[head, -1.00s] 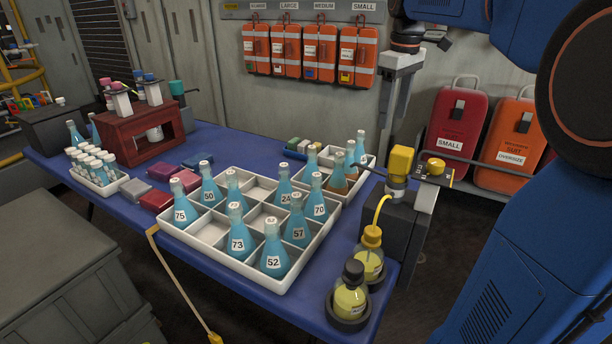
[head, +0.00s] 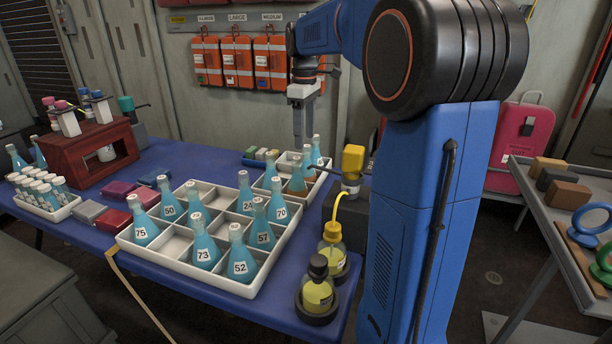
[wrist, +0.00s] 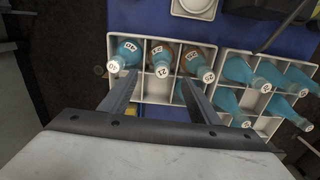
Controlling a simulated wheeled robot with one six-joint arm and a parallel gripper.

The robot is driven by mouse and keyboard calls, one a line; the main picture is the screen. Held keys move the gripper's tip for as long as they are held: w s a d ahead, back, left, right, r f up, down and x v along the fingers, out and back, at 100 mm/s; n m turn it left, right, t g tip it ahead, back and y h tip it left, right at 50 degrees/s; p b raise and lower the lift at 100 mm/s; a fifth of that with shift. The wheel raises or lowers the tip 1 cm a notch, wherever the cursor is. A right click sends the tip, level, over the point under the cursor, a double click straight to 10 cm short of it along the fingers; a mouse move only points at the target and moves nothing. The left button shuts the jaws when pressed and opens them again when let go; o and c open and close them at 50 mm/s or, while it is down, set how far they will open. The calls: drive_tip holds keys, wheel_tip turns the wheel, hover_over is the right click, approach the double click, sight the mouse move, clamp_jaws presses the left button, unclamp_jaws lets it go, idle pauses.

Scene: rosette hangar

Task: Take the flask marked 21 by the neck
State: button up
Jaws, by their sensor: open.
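The flask marked 21 (wrist: 161,56) stands in the middle of a row of three flasks in a small white divided rack (wrist: 152,97), in the wrist view. Its round top, also marked 21, faces the camera. Its number cannot be read in the head view. My gripper (wrist: 158,90) is open and empty, with its two fingers apart on either side of the flask's line, not touching it as far as I can tell. In the head view my gripper (head: 299,133) points down above the back of the small rack (head: 256,187).
Neighbouring flasks stand close on both sides of the flask marked 21. A larger white tray (head: 180,262) holds several blue numbered flasks. A yellow-topped device (head: 353,160) stands right of the small rack. Two yellow bottles stand at the table's (head: 232,312) front right.

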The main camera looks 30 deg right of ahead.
sight(307, 159)
wheel_tip(307, 159, down, 3)
drive_tip(key=shift+r, duration=0.1)
drive_tip(key=shift+s+d+f, duration=0.1)
drive_tip(key=shift+s+f, duration=0.1)
drive_tip(key=shift+f, duration=1.2)
drive_tip(key=shift+s+d+f, duration=0.1)
drive_tip(key=shift+s+f, duration=0.05)
drive_tip(key=shift+f, duration=1.25)
drive_tip(key=shift+c, duration=0.3)
drive_tip(key=c, duration=0.9)
